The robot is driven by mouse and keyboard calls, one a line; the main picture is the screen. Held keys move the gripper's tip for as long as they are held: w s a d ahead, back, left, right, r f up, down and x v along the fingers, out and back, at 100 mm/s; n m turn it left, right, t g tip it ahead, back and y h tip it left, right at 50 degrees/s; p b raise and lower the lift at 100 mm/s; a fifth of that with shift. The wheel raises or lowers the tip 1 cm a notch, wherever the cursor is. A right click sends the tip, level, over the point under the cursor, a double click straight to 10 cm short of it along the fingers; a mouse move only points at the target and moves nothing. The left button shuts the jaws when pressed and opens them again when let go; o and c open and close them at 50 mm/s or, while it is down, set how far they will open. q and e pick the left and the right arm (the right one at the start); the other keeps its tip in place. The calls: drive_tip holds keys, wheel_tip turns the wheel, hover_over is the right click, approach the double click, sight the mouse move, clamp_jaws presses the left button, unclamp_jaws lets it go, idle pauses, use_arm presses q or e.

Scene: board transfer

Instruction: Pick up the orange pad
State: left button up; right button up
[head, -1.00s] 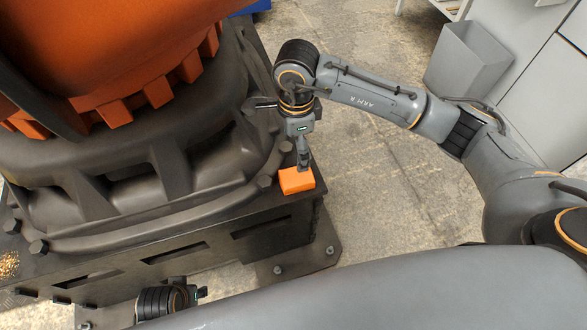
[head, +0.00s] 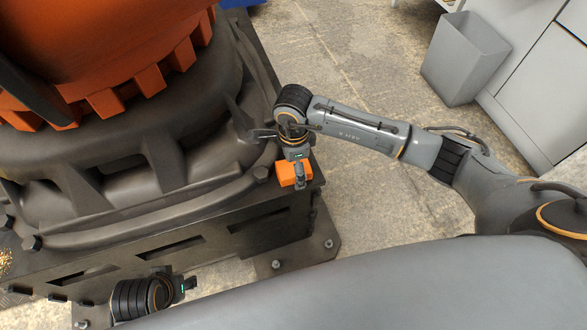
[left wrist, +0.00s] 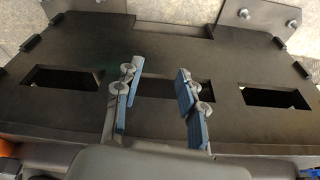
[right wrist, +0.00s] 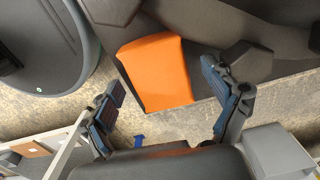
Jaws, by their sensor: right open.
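The orange pad (head: 287,173) is a small block at the near right corner of the dark machine base, partly hidden by my right gripper (head: 300,182). In the right wrist view the pad (right wrist: 157,75) lies beyond and between the spread fingertips of the right gripper (right wrist: 168,98), nearer the left finger's side. The right gripper is open and empty; I cannot tell whether it touches the pad. My left gripper (head: 189,284) is low at the front of the base. In the left wrist view the left gripper (left wrist: 160,78) has its fingers apart with nothing between them.
The dark machine base (head: 180,245) has slots and bolts, and a large orange machine part (head: 90,50) rises above it. A grey bin (head: 464,60) stands by pale cabinets (head: 535,85) at the right. Bare concrete floor (head: 365,190) lies between.

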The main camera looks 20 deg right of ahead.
drive_tip(key=c, duration=1.1)
drive_tip(key=shift+c, duration=0.2)
drive_tip(key=shift+r, duration=0.45)
wheel_tip(320, 180, up, 3)
drive_tip(key=shift+f+p, duration=0.1)
drive_tip(key=shift+p, duration=0.3)
use_arm(q)
wheel_tip(320, 180, down, 7)
drive_tip(key=p, duration=0.1)
drive_tip(key=shift+s, duration=0.2)
use_arm(e)
drive_tip(key=s+a+r, duration=0.5)
drive_tip(key=a+r, duration=0.4)
drive_tip(key=a, duration=0.4)
drive_tip(key=shift+r, duration=0.2)
use_arm(q)
drive_tip(key=shift+d+r, duration=0.1)
